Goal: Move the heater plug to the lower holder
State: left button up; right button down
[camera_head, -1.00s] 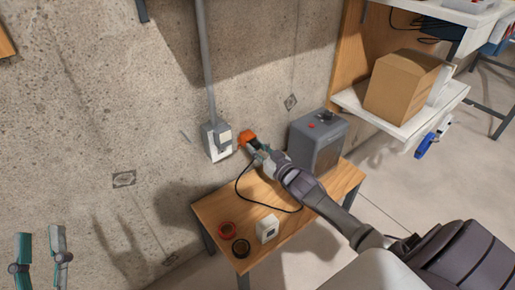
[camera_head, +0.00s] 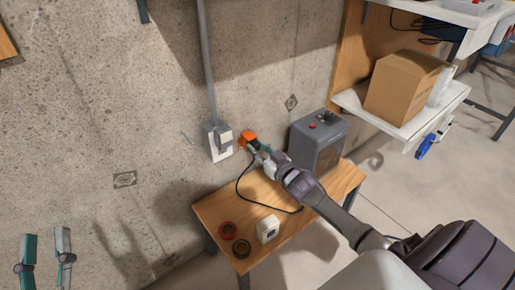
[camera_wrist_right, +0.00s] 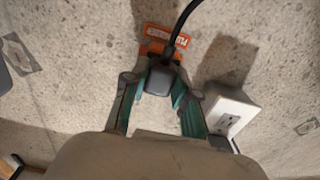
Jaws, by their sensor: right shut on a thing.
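The heater plug (camera_wrist_right: 160,80) is a dark block with a black cord, seen in the right wrist view. My right gripper (camera_head: 259,149) is shut on it, close to the wall; its teal fingers flank the plug in the wrist view. An orange holder (camera_head: 247,138) with lettering, also in the wrist view (camera_wrist_right: 158,32), is on the wall just beyond the plug. I cannot tell whether plug and holder touch. Only one holder is identifiable. A grey wall outlet (camera_head: 219,143) is beside it, with an empty-looking socket (camera_wrist_right: 228,122). My left gripper (camera_head: 43,252) is open and empty at lower left.
A grey heater box (camera_head: 318,142) with a red button stands on the wooden table (camera_head: 200,208). The black cord (camera_head: 239,190) loops over the table. A red ring, a dark ring and a small white box (camera_head: 267,229) lie there. A cardboard box (camera_head: 402,85) sits on a shelf at right.

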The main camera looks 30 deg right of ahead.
pick_arm(q)
jog(key=shift+w+a+f+y, duration=0.1)
jog(key=shift+f+y, duration=0.2)
jog(key=shift+f, duration=0.1)
jog(key=shift+w+f+g+p, duration=0.25)
jog(key=shift+f+g+p, duration=0.05)
jog(key=shift+f+g, duration=0.35)
dwell(0.5)
jog(key=shift+f, duration=0.15)
pick_arm(e)
jog(key=shift+w, duration=0.15)
dwell(0.5)
jog(key=c, duration=0.8)
grip_release()
pick_arm(q)
jog(key=shift+r, duration=0.2)
